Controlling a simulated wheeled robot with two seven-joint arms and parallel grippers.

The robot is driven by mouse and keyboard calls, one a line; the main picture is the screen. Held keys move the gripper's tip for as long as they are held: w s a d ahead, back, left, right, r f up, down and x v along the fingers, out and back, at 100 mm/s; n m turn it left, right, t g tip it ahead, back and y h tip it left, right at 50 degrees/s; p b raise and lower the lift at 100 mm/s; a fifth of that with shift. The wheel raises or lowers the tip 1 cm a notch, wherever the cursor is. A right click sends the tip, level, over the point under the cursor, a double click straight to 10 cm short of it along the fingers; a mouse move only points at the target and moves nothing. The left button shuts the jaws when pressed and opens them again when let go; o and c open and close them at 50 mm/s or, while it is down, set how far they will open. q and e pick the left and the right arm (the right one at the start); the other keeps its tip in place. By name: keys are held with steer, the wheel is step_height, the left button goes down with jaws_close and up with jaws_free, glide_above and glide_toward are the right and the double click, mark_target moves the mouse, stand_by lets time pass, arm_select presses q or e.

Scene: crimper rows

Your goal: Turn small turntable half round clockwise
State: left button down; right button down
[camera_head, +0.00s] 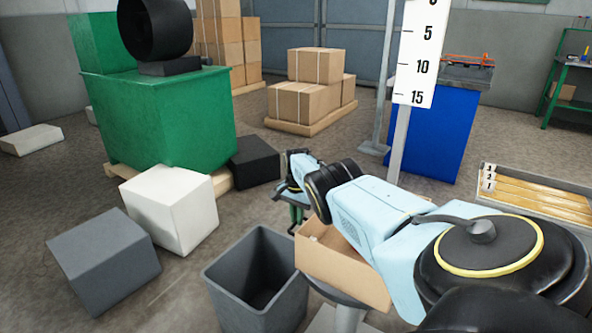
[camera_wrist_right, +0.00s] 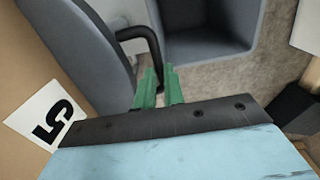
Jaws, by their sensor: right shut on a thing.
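The small turntable (camera_head: 340,295) is a grey disc on a post, mostly hidden under an open cardboard box (camera_head: 340,268) and my right arm. In the right wrist view the turntable's grey edge (camera_wrist_right: 92,45) shows at the left, with a bent black handle (camera_wrist_right: 137,33) sticking out from it. My right gripper (camera_wrist_right: 161,82) has green fingers, shut on the end of this handle. In the head view the right gripper (camera_head: 297,212) is at the box's far left corner, partly hidden by its wrist. My left gripper is out of view.
A dark grey open bin (camera_head: 215,276) stands left of the turntable, close to the gripper. A white block (camera_head: 170,210), a grey block (camera_head: 105,262) and a black box (camera_head: 255,161) lie farther left. A signpost with a height scale (camera_head: 416,60) stands behind my arm.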

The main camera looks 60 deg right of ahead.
stand_by(0.3)
steer(key=c, duration=1.8)
jaws_free()
steer(key=shift+o, duration=0.2)
